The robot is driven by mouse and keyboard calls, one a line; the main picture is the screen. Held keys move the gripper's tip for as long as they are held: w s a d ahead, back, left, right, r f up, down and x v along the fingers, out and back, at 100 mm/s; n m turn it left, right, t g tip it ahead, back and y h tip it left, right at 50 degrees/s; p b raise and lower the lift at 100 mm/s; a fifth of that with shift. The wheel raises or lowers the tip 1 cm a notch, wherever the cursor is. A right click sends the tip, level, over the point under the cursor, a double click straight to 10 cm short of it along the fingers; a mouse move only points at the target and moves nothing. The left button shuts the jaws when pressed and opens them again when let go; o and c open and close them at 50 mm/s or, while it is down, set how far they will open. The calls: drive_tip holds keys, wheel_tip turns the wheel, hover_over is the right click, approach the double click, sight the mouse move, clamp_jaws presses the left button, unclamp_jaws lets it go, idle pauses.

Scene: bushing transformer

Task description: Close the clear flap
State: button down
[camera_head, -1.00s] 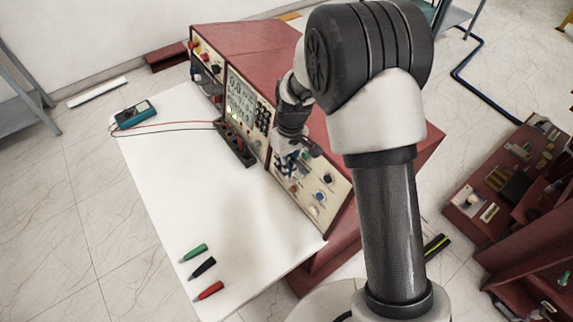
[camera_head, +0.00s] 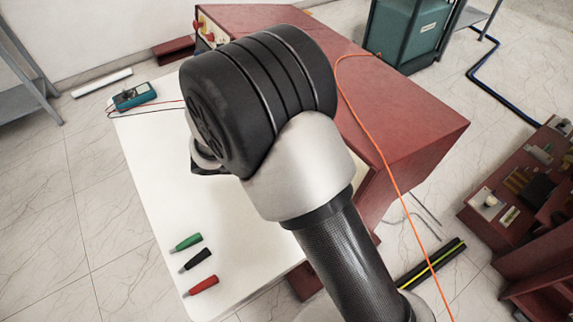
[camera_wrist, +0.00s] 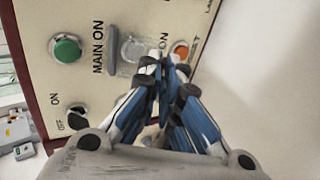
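The cream control panel (camera_wrist: 88,18) fills the upper left of the wrist view. A see-through piece (camera_wrist: 133,46), apparently the clear flap, shows beside the "MAIN ON" label, with a grey bar-like edge (camera_wrist: 112,50) next to it. I cannot tell how far it stands open. My gripper (camera_wrist: 163,66) is at the panel, its blue and black fingers drawn together with no object visible between them. The tips overlap the area beside the see-through piece; contact cannot be told. In the head view my arm hides the gripper and the panel's front.
A green button (camera_wrist: 66,48), an orange button (camera_wrist: 181,49) and a black switch (camera_wrist: 78,115) are close to my fingers. In the head view, a multimeter (camera_head: 133,95) and green, black and red plugs (camera_head: 196,260) lie on the white table (camera_head: 160,160). An orange cable (camera_head: 372,134) crosses the red housing (camera_head: 425,115).

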drive_tip(key=shift+w+d+f+t+h, duration=0.2)
drive_tip(key=shift+d+f+t+h, duration=0.15)
drive_tip(key=shift+f+t+h, duration=0.7)
drive_tip(key=shift+w+d+f+t+h, duration=0.3)
drive_tip(key=shift+f+t+h, duration=0.2)
drive_tip(key=shift+h, duration=0.9)
drive_tip(key=shift+w+d+f+t+h, duration=0.15)
drive_tip(key=shift+d+f+t+h, duration=0.2)
drive_tip(key=shift+f+t+h, duration=0.7)
drive_tip(key=shift+r, duration=0.3)
drive_tip(key=shift+d, duration=0.1)
drive_tip(key=c, duration=1.8)
unclamp_jaws()
drive_tip(key=v, duration=1.2)
drive_tip(key=shift+w+f, duration=0.15)
drive_tip(key=shift+w, duration=0.05)
